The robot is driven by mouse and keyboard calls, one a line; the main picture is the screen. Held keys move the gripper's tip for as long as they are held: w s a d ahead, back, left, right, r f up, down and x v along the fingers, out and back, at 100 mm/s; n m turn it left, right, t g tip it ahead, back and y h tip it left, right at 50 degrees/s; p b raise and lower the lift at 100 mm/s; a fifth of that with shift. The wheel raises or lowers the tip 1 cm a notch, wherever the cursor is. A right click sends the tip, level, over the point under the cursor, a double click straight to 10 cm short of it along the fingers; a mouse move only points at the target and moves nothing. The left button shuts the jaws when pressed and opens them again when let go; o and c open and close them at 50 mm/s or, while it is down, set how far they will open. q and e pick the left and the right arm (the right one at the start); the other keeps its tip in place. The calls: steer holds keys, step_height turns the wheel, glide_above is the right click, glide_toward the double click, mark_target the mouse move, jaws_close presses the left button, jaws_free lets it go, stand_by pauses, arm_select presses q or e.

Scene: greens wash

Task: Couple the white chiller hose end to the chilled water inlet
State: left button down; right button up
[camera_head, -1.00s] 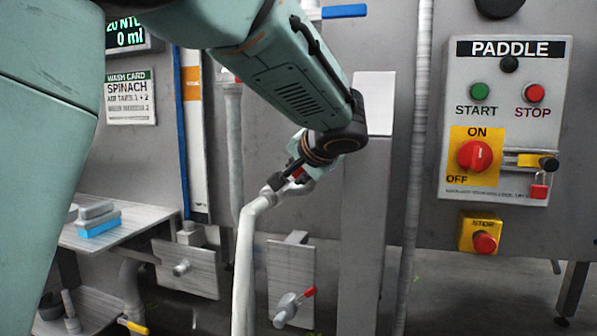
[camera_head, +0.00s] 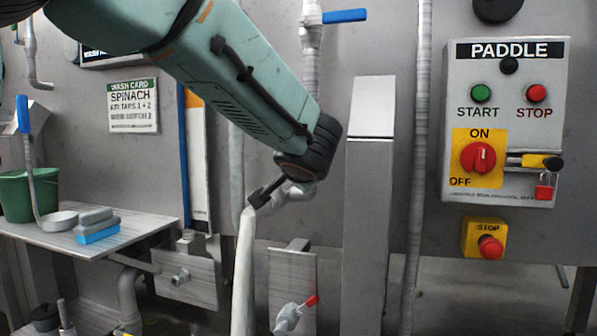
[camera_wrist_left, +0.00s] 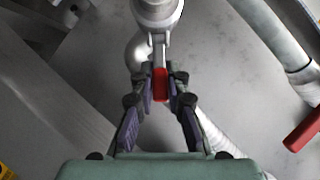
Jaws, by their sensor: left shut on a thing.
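The white hose (camera_head: 245,275) rises from the bottom of the head view to my left gripper (camera_head: 264,196). A pale pipe also shows below my gripper in the wrist view (camera_wrist_left: 218,138). In the wrist view my left gripper (camera_wrist_left: 160,87) is shut on a small red tab (camera_wrist_left: 160,84) under a silver fitting (camera_wrist_left: 155,12). In the head view, the fingers partly hide the hose's upper end, and I cannot tell whether it is joined to the silver pipe behind. No inlet label is readable. My right gripper is not in view.
Below stand a plate with a stub (camera_head: 181,277) and a red-handled valve (camera_head: 292,316). A steel post (camera_head: 368,210) and the paddle control box (camera_head: 505,120) are to the right. A shelf (camera_head: 150,228) with a green bucket (camera_head: 35,196) is at left.

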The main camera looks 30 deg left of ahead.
arm_select(q)
steer(key=shift+s+f+m+t+h+p, duration=0.1)
steer(key=shift+s+m+t+h+p, duration=0.25)
steer(key=shift+t, duration=0.35)
steer(key=shift+s+f+m+t+h+p, duration=0.15)
steer(key=shift+m+t+h+p, duration=0.25)
steer(key=shift+t+p, duration=0.25)
steer(key=shift+s+m+t+h+p, duration=0.25)
steer(key=shift+m+t+h+p, duration=0.15)
steer(key=shift+t, duration=0.35)
steer(key=shift+s+f+t+h, duration=0.1)
steer(key=shift+t+h, duration=0.2)
steer(key=shift+h, duration=0.05)
steer(key=c, duration=1.3)
jaws_free()
steer(key=shift+d, duration=0.1)
